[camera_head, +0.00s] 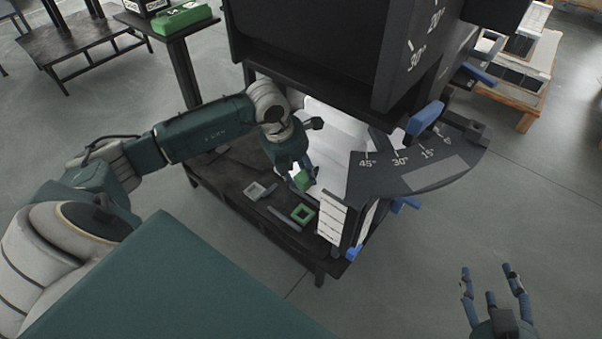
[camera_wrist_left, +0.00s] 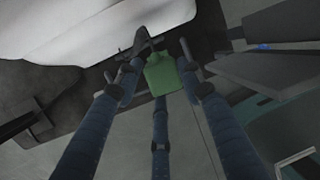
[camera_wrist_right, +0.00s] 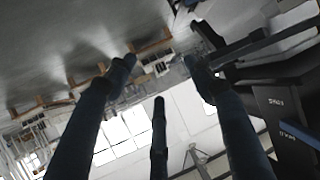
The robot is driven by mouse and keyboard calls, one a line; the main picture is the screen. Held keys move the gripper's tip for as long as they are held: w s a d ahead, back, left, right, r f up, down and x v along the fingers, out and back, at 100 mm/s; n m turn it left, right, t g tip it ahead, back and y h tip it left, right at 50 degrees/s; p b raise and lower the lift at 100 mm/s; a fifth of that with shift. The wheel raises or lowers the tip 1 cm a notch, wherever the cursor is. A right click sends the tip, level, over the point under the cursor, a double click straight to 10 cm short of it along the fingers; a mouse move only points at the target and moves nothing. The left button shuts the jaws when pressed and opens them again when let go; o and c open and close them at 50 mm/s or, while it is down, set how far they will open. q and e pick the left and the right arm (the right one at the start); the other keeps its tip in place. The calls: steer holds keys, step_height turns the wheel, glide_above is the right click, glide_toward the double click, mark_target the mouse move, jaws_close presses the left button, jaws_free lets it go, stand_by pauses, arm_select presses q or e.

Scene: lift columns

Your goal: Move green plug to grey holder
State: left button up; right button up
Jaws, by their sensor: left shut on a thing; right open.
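My left gripper (camera_head: 299,181) is shut on the green plug (camera_head: 303,180), above the dark table in the head view. In the left wrist view the green plug (camera_wrist_left: 167,74) sits between the blue fingers. The grey holder (camera_head: 255,191) is a small square frame on the table, to the left of the held plug in the picture. A green holder (camera_head: 302,214), also a square frame, lies on the table just below the plug in the picture. My right gripper (camera_head: 493,283) is open and empty over the floor at the lower right.
A flat grey bar (camera_head: 284,218) lies between the two holders. A large dark machine with an angle scale (camera_head: 415,170) and blue handles stands right of the left gripper. A white panel stack (camera_head: 331,220) stands at the table's right edge. Open floor lies at lower right.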

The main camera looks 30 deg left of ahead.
arm_select(q)
steer(key=shift+r, duration=0.2)
arm_select(e)
steer(key=shift+s+d+f+g, duration=0.2)
steer(key=shift+s+f+g, duration=0.1)
steer(key=shift+f, duration=0.2)
